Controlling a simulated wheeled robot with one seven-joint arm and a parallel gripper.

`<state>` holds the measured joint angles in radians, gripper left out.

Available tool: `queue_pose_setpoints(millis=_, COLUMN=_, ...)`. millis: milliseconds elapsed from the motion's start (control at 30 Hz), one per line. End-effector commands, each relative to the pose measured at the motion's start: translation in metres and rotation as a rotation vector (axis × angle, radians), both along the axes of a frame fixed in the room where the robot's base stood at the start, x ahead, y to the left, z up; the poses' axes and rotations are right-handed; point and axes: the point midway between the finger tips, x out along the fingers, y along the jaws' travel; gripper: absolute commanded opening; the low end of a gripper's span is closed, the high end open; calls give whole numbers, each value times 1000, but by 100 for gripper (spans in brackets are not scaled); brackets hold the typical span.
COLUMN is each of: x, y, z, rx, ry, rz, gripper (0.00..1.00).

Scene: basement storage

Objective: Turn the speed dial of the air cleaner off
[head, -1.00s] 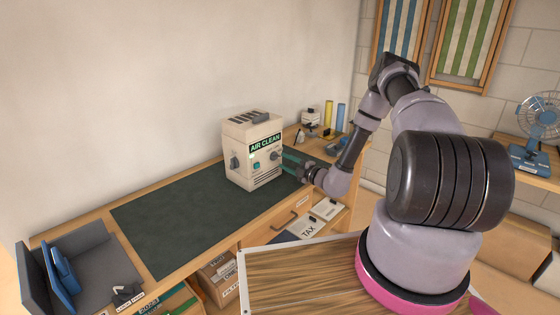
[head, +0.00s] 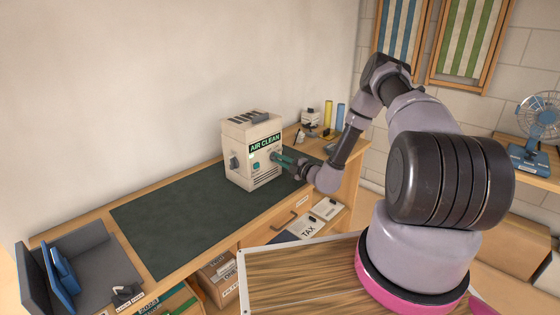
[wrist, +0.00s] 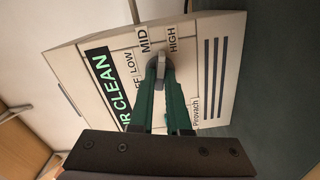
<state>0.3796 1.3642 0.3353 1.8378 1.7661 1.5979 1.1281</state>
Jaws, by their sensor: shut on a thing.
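The air cleaner (head: 252,165) is a cream box with a green "AIR CLEAN" sign on its front. It stands upright on the dark mat and shows close up, turned, in the wrist view (wrist: 110,85). Its speed dial (wrist: 160,62) is a grey knob. The labels LOW, MID and HIGH lie around it, and an OFF label is partly hidden. I cannot tell the dial's exact setting. My gripper (head: 279,157), with green fingers, is at the front of the cleaner. In the wrist view its fingers (wrist: 160,77) are shut on the dial and cover part of it.
A dark green mat (head: 180,215) covers the desk, and its left part is clear. A grey tray-like holder (head: 85,275) with a blue item stands at the left end. A yellow cylinder (head: 328,114) and small items stand behind the cleaner.

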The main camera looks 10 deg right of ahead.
Motion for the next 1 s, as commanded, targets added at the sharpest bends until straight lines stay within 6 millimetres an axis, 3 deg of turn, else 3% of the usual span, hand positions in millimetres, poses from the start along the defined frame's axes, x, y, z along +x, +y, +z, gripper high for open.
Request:
queue_pose_setpoints(millis=367, x=0, y=0, z=-1, rx=-143, ry=-103, rz=0, gripper=0)
queue_pose_setpoints(millis=1000, x=-1, y=-1, z=-2, rx=-628, ry=-453, rz=0, gripper=0)
